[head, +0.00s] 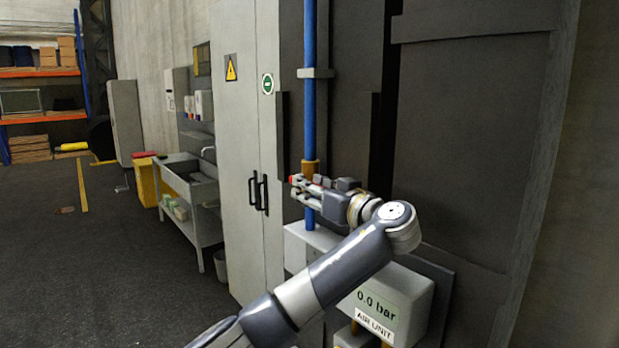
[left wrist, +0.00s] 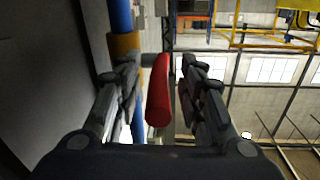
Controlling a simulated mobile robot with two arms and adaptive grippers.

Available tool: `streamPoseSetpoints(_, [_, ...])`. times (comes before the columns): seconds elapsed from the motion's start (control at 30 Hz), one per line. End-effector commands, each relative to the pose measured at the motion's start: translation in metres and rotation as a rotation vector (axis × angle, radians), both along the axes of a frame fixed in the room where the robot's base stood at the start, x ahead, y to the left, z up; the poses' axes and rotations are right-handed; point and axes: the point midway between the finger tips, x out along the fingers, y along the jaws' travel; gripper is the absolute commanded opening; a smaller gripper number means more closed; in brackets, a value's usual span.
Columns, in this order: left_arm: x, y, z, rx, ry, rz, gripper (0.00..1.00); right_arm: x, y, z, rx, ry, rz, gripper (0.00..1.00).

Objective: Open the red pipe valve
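The red valve handle (left wrist: 158,95) shows in the left wrist view as a red bar between the two fingers of my left gripper (left wrist: 160,72). Gaps show on both sides of it, so the gripper is open around it. The brass-coloured valve body (left wrist: 123,46) sits on the blue pipe (left wrist: 121,14), left of the handle. In the head view my left gripper (head: 296,187) is level with the pipe, just below the valve body (head: 310,168); only a small red bit shows there, the handle being mostly hidden. My right gripper is not in view.
A white air unit (head: 395,300) reading 0.0 bar stands below the pipe. A grey cabinet (head: 240,150) with black handles stands left of the pipe. A sink bench (head: 188,185) and yellow bin (head: 146,180) are farther back. The floor (head: 90,260) at left is mostly clear.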

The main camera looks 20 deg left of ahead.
Motion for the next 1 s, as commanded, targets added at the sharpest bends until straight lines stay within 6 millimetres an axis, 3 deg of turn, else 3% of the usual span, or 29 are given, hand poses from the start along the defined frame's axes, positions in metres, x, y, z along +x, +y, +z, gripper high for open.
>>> streamPoseSetpoints(0.17, [0.006, 0.007, 0.000, 0.000, 0.002, -0.002, 0.36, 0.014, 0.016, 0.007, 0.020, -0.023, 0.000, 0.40])
streamPoseSetpoints(0.4, [0.006, 0.007, -0.001, -0.001, 0.001, -0.002, 0.36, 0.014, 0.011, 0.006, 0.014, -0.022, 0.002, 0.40])
streamPoseSetpoints(0.43, [0.006, 0.007, -0.001, -0.001, 0.001, -0.002, 0.34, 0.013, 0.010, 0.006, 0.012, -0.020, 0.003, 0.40])
streamPoseSetpoints(0.6, [0.006, 0.007, -0.001, -0.001, 0.001, -0.002, 0.00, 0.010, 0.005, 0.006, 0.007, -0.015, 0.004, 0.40])
streamPoseSetpoints(0.83, [0.006, 0.007, -0.003, 0.004, -0.002, -0.003, 0.00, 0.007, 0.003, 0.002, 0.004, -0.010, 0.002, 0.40])
streamPoseSetpoints(1.0, [0.007, 0.007, -0.011, 0.038, -0.027, -0.005, 0.00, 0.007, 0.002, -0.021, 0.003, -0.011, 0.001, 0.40])
